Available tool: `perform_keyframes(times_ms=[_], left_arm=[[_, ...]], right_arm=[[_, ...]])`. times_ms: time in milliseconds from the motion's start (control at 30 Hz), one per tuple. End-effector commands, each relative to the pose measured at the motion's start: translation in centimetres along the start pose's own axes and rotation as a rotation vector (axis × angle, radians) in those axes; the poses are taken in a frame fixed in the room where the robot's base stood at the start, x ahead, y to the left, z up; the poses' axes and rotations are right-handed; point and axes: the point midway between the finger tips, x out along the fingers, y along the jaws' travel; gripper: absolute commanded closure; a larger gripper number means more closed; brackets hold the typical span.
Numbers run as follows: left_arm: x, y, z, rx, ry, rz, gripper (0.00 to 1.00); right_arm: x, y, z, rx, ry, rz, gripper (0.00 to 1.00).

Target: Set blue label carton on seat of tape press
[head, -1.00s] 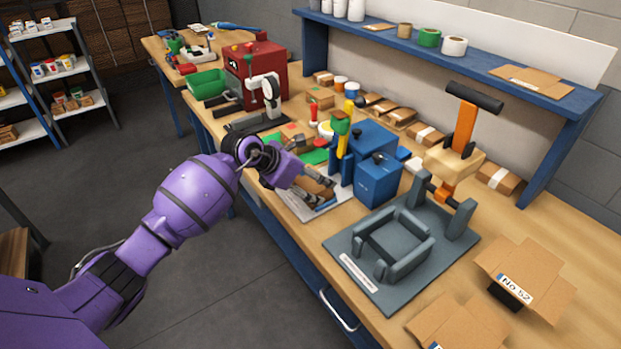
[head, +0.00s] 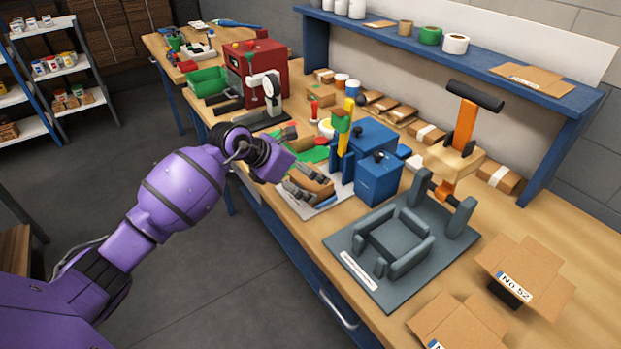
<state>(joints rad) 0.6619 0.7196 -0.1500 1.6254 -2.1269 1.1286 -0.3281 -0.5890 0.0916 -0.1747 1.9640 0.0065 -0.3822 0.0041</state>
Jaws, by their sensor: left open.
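A grey press with an orange lever (head: 465,125) stands on the bench, and its square grey seat (head: 394,238) is empty. I take it to be the tape press. My left gripper (head: 308,182) is open, low over a white board left of the blue boxes, with dark fingers beside a small brown carton (head: 316,181). Whether they touch it is unclear, and no label shows on it. Two open-flapped cartons lie at the front right: one (head: 527,268) has a white label with a blue end, the other (head: 455,325) is partly cut off. My right gripper is out of view.
Two blue boxes (head: 377,178) and a yellow-and-green upright (head: 343,140) stand close right of my left gripper. A red machine (head: 256,68) and green bin (head: 207,81) are farther back. A blue shelf (head: 480,60) overhangs the rear.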

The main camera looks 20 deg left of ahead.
Motion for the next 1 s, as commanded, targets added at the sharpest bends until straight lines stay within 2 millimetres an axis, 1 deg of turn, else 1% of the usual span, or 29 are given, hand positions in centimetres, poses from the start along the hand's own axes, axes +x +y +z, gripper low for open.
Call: perform_keyframes(times_ms=[33, 200, 300, 400, 500, 600, 1000], left_arm=[[-1.4, 0.1, -0.1, 0.003, 0.0, 0.003, 0.0], [-5.1, 0.1, 0.0, 0.002, -0.002, 0.002, 0.0], [-6.8, 0.1, 0.1, 0.002, -0.003, 0.002, 0.0], [-7.9, 0.0, 0.1, 0.0, -0.003, 0.001, 0.0], [-8.6, 0.0, 0.2, 0.0, -0.005, 0.0, 0.0], [-8.8, 0.0, 0.2, 0.0, -0.006, -0.001, 0.0], [-8.8, 0.0, 0.3, -0.001, -0.007, -0.001, 0.0]], right_arm=[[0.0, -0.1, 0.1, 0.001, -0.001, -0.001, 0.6], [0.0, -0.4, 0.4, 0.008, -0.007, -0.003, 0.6], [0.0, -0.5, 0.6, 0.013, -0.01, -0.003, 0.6], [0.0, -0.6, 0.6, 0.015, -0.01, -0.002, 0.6], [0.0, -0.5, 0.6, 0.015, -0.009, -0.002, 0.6], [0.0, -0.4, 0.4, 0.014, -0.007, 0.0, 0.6], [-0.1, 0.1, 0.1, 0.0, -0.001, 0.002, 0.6]])
